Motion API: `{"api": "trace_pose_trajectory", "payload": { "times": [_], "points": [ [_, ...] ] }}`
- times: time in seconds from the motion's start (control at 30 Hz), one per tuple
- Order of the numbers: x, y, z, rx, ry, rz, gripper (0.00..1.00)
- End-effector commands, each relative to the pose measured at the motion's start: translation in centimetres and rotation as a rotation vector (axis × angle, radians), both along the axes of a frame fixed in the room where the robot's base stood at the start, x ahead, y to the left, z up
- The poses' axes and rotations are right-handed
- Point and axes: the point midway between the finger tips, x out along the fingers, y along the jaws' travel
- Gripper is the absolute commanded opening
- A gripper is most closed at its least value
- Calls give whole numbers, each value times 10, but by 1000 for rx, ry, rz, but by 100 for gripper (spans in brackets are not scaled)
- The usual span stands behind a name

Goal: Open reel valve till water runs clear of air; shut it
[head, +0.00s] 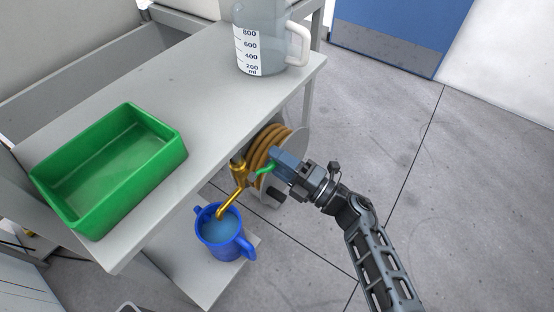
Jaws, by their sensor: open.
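The hose reel (274,146) with tan coiled hose sits at the bench's front edge, partly hidden by the bench and my arm. A brass valve and spout (233,194) hang at its left, the spout bending down over a blue jug (222,236). The jug holds bluish water and stands upright on a lower shelf. A green lever handle (265,170) sticks out to the right of the brass body. My gripper (275,168) is open, close to the lever's right end. I cannot tell whether it touches the lever or whether water is flowing.
A green tray (169,158), empty, stands on the grey bench (200,75) at left. A clear measuring jug (270,60) stands near the bench's far right corner. The floor (450,210) to the right is clear. A blue door (390,35) is behind.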

Motion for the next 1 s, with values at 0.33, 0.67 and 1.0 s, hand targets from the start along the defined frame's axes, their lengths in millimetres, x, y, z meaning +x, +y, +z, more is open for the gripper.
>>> {"api": "trace_pose_trajectory", "payload": {
  "times": [0.33, 0.67, 1.0],
  "points": [
    [-30, -43, -12, 0, 2, -6, 48],
    [-43, -60, -15, 0, 2, -3, 48],
    [-43, -59, -15, 0, 2, -2, 48]
  ]
}}
